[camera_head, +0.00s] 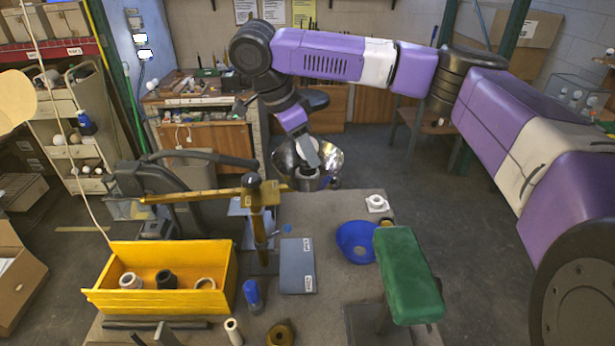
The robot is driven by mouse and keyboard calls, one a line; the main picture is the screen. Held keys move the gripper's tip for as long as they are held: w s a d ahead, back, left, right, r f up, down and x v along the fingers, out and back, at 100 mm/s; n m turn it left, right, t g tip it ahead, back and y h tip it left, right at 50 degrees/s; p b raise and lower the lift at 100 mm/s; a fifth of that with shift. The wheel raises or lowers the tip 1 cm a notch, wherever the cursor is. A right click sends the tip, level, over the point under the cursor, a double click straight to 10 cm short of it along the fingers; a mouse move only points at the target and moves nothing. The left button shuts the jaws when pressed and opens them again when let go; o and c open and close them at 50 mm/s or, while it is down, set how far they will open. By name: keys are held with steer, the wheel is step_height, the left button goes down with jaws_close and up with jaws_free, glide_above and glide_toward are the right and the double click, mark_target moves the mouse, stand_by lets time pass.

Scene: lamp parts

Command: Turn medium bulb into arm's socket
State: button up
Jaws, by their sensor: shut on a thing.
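A yellow lamp arm (195,196) runs sideways above the table on an upright yellow post (259,228). By its right end is a grey socket-like part (307,182) with a shiny silver bowl-shaped reflector (328,158) opening upward around it. My gripper (308,158) reaches down from above into the reflector and is shut. The medium bulb between its fingers is hidden or too small to make out. How far the bulb sits in the socket cannot be seen.
A yellow bin (170,255) with several small parts stands front left. A blue bowl (345,238), green block-shaped head (405,275), grey box (297,262), white ring part (376,203) and blue bottle-like part (252,293) stand around the table. A black curved-handled machine (165,185) is left.

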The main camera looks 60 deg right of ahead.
steer(key=shift+m+g, duration=0.3)
steer(key=shift+m, duration=0.5)
steer(key=shift+y, duration=0.3)
steer(key=m, duration=0.3)
steer(key=shift+g+y, duration=0.3)
steer(key=shift+y, duration=0.1)
steer(key=o, duration=1)
steer(key=shift+n, duration=0.3)
steer(key=n+t+h, duration=0.1)
steer(key=n, duration=0.5)
steer(key=shift+t+h, duration=0.4)
steer(key=n+t, duration=0.1)
steer(key=n, duration=0.1)
steer(key=n+t+b, duration=0.1)
steer(key=n, duration=0.2)
steer(key=shift+f+n+h, duration=0.15)
steer(key=shift+n+h, duration=0.15)
steer(key=shift+n+t, duration=0.4)
steer(key=shift+n, duration=0.5)
